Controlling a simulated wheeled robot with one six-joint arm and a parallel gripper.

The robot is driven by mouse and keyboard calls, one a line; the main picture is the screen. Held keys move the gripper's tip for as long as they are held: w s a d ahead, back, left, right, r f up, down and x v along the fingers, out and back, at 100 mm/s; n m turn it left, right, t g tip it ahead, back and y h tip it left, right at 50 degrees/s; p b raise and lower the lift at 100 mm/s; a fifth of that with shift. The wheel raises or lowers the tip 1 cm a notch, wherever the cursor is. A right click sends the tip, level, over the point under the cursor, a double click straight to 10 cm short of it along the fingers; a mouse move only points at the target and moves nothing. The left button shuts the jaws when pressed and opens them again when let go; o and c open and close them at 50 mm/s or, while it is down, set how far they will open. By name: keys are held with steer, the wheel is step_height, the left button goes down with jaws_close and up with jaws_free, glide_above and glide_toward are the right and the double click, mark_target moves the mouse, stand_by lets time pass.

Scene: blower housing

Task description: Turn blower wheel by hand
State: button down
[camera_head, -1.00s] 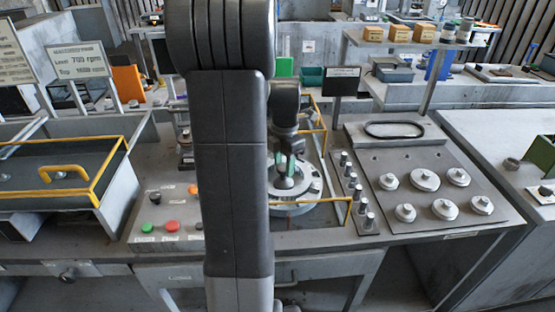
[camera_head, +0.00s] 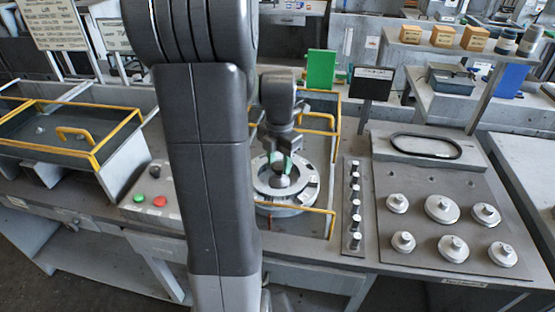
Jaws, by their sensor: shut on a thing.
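The blower wheel (camera_head: 265,185) is a pale round metal wheel with a raised hub, lying flat in a recess of the bench. My gripper (camera_head: 281,168) points down at the wheel's middle, with greenish fingertips on either side of the hub knob (camera_head: 281,181). It is shut on the hub knob. My arm hides the left edge of the wheel and part of the housing around it. The yellow rail (camera_head: 333,222) borders the recess on its right and near sides.
A plate with several round metal knobs (camera_head: 442,209) lies to the right, beside a row of small pegs (camera_head: 354,205). A yellow-railed tray (camera_head: 60,150) stands at the left. Green and red buttons (camera_head: 158,201) sit left of my arm. A black sign (camera_head: 371,83) stands behind.

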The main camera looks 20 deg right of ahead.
mark_target(279, 165)
steer(key=shift+r, duration=0.1)
stand_by(0.3)
steer(key=c, duration=0.9)
jaws_free()
step_height(279, 165, up, 14)
step_height(279, 165, down, 14)
steer(key=shift+r, duration=0.15)
steer(key=shift+f, duration=0.25)
